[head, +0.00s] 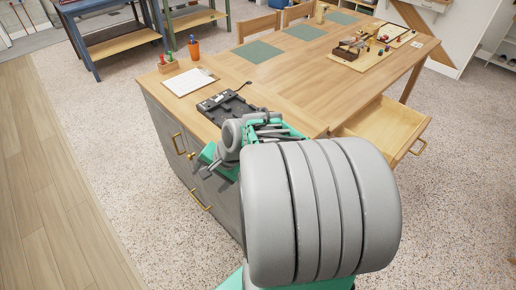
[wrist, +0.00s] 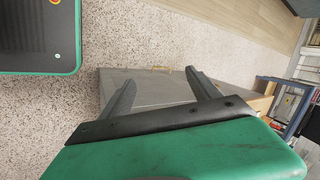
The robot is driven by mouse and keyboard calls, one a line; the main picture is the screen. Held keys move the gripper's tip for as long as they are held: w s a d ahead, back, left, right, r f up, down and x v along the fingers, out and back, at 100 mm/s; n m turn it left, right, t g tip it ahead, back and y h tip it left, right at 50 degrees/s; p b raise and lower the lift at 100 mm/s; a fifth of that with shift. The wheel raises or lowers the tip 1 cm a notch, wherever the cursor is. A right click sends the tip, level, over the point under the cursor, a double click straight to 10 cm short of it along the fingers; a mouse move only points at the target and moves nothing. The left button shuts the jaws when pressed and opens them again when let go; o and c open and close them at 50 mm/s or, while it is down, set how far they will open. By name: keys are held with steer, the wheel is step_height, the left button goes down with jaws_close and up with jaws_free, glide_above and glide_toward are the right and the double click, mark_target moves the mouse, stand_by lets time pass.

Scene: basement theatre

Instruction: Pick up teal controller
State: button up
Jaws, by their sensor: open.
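I cannot make out a teal controller in either view. The teal-green parts near the table's front edge in the head view belong to my arm, which hides part of the tabletop there. My gripper (wrist: 160,82) is open and empty in the wrist view. Its two dark grey fingers are spread apart and point toward the grey cabinet front (wrist: 150,88). In the head view my gripper is small and partly covered by my arm, in front of the cabinet below the tabletop edge.
The wooden table (head: 290,80) holds a black tray-like object (head: 222,104), a clipboard (head: 188,82), an orange cup (head: 194,49) and green mats (head: 258,51). An open drawer (head: 385,125) juts out at right. Carpet to the cabinet's left is clear. A blue bench (head: 110,45) stands behind.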

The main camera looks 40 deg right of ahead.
steer(key=shift+o, duration=0.3)
steer(key=d+f+m+t+b, duration=0.1)
steer(key=d+f+m+t, duration=0.2)
steer(key=d+m, duration=0.7)
steer(key=shift+w+d+f+m+t, duration=0.15)
steer(key=shift+w+f+m+t, duration=0.15)
steer(key=shift+f+m, duration=0.3)
steer(key=s+d+m+t+h, duration=0.1)
steer(key=d+m, duration=0.2)
steer(key=m, duration=0.1)
steer(key=s+d+m+t+h+b, duration=0.1)
steer(key=d+m+t, duration=0.1)
steer(key=d+m, duration=0.2)
steer(key=s+d+r+m+t+h, duration=0.1)
steer(key=s+d+m, duration=0.1)
steer(key=d+m, duration=0.2)
steer(key=shift+d+t, duration=0.15)
steer(key=shift+t, duration=0.15)
steer(key=shift+w+d, duration=0.2)
steer(key=x, duration=0.7)
steer(key=shift+w+r+b, duration=0.2)
steer(key=shift+b, duration=0.2)
steer(key=shift+d, duration=0.1)
steer(key=shift+c, duration=0.6)
steer(key=c, duration=1.3)
steer(key=shift+c, duration=0.7)
steer(key=shift+r, duration=0.15)
